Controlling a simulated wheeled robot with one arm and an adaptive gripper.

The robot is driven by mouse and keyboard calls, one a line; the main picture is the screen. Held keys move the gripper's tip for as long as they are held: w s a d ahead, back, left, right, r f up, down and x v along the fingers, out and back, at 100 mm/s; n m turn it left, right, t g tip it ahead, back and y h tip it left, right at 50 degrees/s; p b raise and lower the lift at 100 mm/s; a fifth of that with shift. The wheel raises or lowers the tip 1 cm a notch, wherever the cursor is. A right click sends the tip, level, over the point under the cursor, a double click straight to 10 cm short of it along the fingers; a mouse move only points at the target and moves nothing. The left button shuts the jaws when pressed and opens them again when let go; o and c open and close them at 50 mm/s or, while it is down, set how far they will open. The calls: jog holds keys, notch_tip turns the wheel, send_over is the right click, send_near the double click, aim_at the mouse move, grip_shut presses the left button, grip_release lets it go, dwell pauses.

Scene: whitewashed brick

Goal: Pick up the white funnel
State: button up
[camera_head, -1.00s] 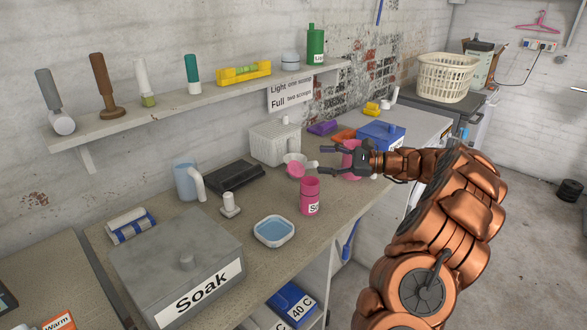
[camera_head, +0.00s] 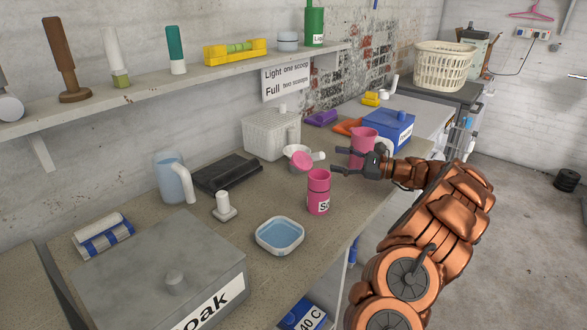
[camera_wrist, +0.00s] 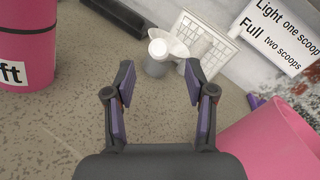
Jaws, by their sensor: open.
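The white funnel (camera_head: 295,149) appears to be the pale, wide-rimmed piece on the worktop beside the white basket. A pink round piece and a white stub overlap it in the head view, so its full outline is hidden. In the wrist view the white funnel (camera_wrist: 176,46) shows ahead of the fingers, partly behind a grey cylinder with a round white end. My gripper (camera_head: 338,160) is open and empty, just right of this group, its fingers pointing left. In the wrist view my gripper (camera_wrist: 158,72) has its fingers spread either side of the group's line, short of it.
A pink labelled bottle (camera_head: 318,190) stands close in front of the fingers. A pink jug (camera_head: 364,142) stands right behind my gripper. The white basket (camera_head: 271,134) is behind the funnel. A blue-white dish (camera_head: 279,236) and a blue box (camera_head: 388,126) also stand on the worktop.

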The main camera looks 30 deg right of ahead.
aim_at(314, 157)
jog(key=shift+w+a+f, duration=0.15)
jog(key=shift+w+f, duration=0.3)
jog(key=shift+p+x, duration=0.5)
jog(key=shift+x, duration=3.25)
jog(key=shift+c, duration=0.2)
grip_shut()
